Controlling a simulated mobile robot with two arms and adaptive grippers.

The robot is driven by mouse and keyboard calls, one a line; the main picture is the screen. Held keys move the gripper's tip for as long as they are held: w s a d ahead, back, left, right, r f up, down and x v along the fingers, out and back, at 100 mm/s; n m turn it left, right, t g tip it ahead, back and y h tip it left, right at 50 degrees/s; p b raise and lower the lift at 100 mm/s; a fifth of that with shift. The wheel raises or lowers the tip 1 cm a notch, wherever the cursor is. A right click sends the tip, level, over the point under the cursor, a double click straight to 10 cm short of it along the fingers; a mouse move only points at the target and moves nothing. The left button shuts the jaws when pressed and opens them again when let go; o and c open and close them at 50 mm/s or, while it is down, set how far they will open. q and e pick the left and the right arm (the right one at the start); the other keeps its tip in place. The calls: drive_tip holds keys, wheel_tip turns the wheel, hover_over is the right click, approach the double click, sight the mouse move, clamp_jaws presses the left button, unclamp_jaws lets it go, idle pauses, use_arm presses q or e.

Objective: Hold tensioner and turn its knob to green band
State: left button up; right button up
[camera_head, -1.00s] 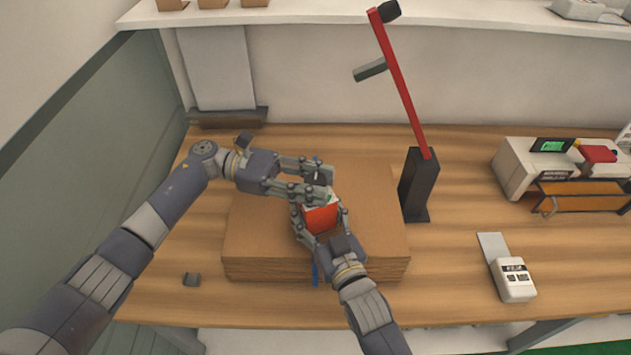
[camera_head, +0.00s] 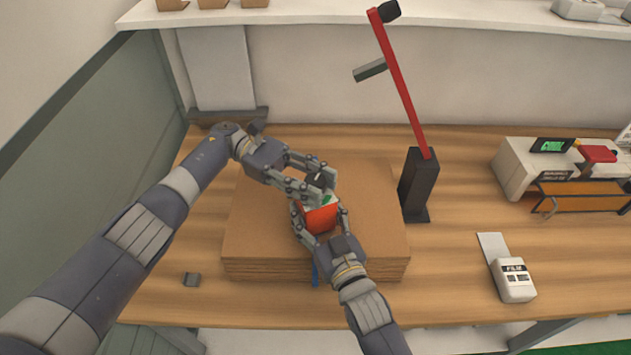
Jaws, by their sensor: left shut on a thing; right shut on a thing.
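The tensioner (camera_head: 321,219) is a red-orange block with a white and green top, over the middle of a brown cardboard stack (camera_head: 375,215). My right gripper (camera_head: 320,216) comes from below and is shut on the tensioner's body, one finger on each side. My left gripper (camera_head: 321,190) comes from the upper left and is shut at the tensioner's top, around the dark knob (camera_head: 317,181). The fingers hide most of the knob. A bit of green shows beside it, but I cannot tell where the knob points. A blue strap (camera_head: 315,274) hangs at the stack's front.
A black post with a red arm (camera_head: 418,185) stands right of the stack. A white film box (camera_head: 514,281) lies at the front right. A machine with a green display (camera_head: 530,165) stands at the far right.

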sight(315, 179)
use_arm(q)
drive_tip(key=shift+w, duration=0.15)
drive_tip(key=o, duration=1.1)
drive_tip(key=shift+r, duration=0.2)
wheel_tip(315, 179, up, 10)
drive_tip(key=shift+f, duration=0.15)
